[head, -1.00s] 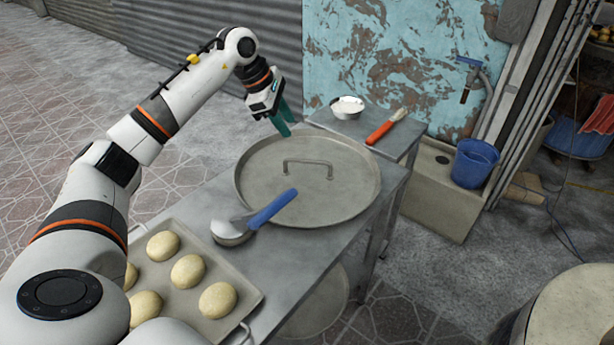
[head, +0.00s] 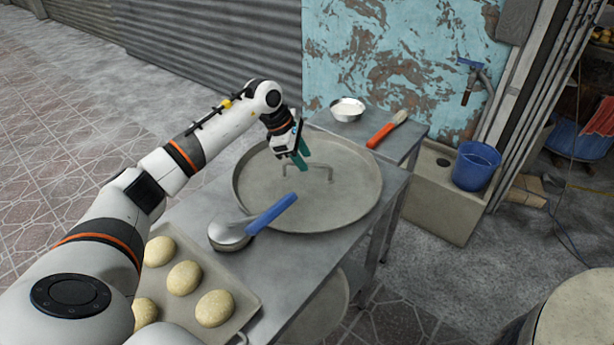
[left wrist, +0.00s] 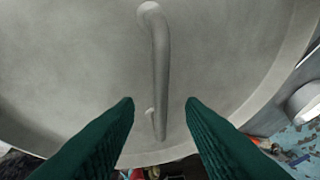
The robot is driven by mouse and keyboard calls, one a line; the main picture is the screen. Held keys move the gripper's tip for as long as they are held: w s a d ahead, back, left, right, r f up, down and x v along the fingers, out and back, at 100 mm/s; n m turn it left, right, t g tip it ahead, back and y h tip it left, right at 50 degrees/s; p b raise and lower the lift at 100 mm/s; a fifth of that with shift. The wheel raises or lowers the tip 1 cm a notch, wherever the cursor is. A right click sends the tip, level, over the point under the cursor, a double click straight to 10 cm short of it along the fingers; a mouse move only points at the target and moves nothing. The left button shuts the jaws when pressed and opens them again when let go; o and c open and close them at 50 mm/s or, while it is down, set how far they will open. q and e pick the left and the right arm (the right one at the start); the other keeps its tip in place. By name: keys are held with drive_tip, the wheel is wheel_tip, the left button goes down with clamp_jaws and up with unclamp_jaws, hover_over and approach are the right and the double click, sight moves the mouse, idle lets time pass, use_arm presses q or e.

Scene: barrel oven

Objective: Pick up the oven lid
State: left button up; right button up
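The oven lid (head: 335,205) is a large round grey metal disc with a raised rim, lying flat on the metal table. Its bar handle (head: 322,168) stands up near the middle, partly hidden behind my gripper in the head view. My left gripper (head: 302,160) is over the lid at the handle. In the left wrist view, its two green fingers (left wrist: 160,103) are apart, and the handle (left wrist: 160,65) runs lengthwise in line with the gap between them. Nothing is gripped, and the fingers do not visibly touch the handle. My right gripper is out of view.
A blue-handled ladle (head: 268,213) rests by the lid's near edge. A tray (head: 240,290) of dough balls lies at the front left. A bowl (head: 347,109) and an orange-handled brush (head: 385,130) sit on the side table behind. A blue bucket (head: 475,166) stands to the right.

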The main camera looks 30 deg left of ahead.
use_arm(q)
drive_tip(key=shift+x, duration=1.15)
drive_tip(key=shift+r, duration=0.1)
clamp_jaws()
drive_tip(key=shift+r, duration=0.1)
